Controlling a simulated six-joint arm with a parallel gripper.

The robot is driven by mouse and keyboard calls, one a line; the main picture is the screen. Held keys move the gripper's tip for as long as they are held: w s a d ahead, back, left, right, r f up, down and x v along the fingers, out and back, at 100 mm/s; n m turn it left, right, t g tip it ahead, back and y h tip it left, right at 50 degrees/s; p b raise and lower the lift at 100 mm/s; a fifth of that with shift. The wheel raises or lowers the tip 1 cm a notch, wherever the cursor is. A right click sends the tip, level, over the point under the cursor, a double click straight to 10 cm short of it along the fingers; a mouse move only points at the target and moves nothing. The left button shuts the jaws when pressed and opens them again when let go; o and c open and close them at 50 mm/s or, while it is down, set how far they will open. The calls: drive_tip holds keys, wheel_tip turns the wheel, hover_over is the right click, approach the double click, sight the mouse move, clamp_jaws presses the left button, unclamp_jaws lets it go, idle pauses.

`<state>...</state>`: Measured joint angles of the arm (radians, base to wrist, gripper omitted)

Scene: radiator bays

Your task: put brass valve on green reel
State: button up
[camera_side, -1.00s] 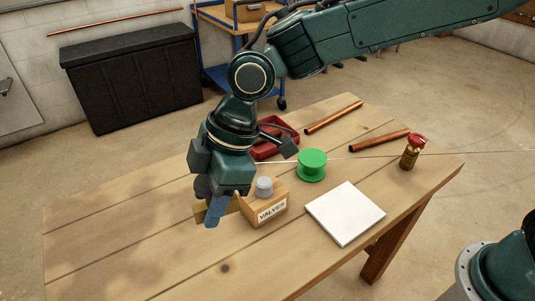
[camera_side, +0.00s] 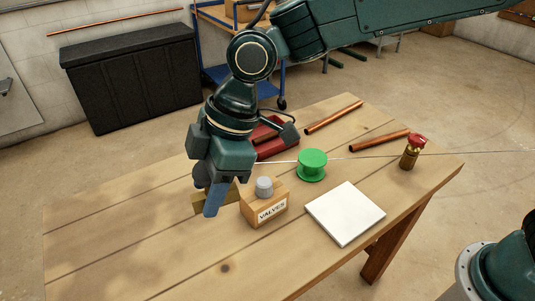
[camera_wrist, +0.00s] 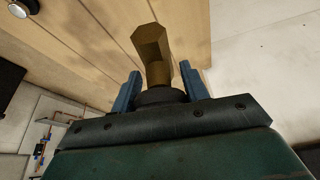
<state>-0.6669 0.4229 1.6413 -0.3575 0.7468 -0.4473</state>
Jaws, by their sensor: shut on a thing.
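My gripper (camera_side: 216,193) is shut on the brass valve (camera_side: 199,203), left of the VALVES box and above the table. In the wrist view the valve (camera_wrist: 154,50) is a dull brass piece with a hexagonal end, between my two blue fingers (camera_wrist: 160,88). In the side view the fingers partly hide it. The green reel (camera_side: 312,165) stands upright on the table, right of and behind my gripper. Its top is bare.
The wooden VALVES box (camera_side: 268,209) with a grey knob stands between my gripper and the reel. A white plate (camera_side: 345,213), copper pipes (camera_side: 334,116), a red tray (camera_side: 280,148) and a brass fitting with a red top (camera_side: 411,152) lie around. The front left of the table is clear.

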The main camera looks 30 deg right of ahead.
drive_tip(key=w+d+r+m+t, duration=0.1)
drive_tip(key=w+d+r+m, duration=0.1)
drive_tip(key=w+d, duration=0.45)
drive_tip(key=w+d+r+m, duration=0.2)
drive_tip(key=w+d, duration=0.1)
drive_tip(key=d, duration=0.7)
wheel_tip(320, 180, up, 2)
drive_tip(key=m+t+h, duration=0.1)
drive_tip(key=m, duration=0.2)
hover_over(303, 156)
drive_tip(key=s+d, duration=0.1)
drive_tip(key=d, duration=0.1)
drive_tip(key=f, duration=2)
drive_tip(key=shift+s+a, duration=0.1)
drive_tip(key=shift+a, duration=0.15)
drive_tip(key=o, duration=1.2)
drive_tip(key=shift+f, duration=0.1)
drive_tip(key=shift+o, duration=0.2)
drive_tip(key=v, duration=1.2)
drive_tip(key=shift+s, duration=0.2)
